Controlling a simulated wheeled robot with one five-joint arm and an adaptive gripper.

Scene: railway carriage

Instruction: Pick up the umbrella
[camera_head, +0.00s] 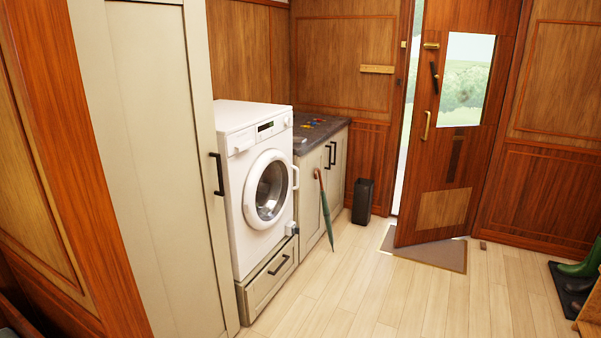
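A closed green umbrella (327,213) with a brown curved handle stands nearly upright, leaning against the front of the low cabinet (311,195), just right of the washing machine. Its tip is on or near the wooden floor, and its hooked handle is at the top. My gripper is not in view.
The white washing machine (237,180) stands on a drawer base (268,284). A black bin (362,201) stands beyond the umbrella. The wooden door (446,190) stands ajar above a grey mat (432,252). Green boots (582,266) are at the right edge. The floor (400,300) in front is clear.

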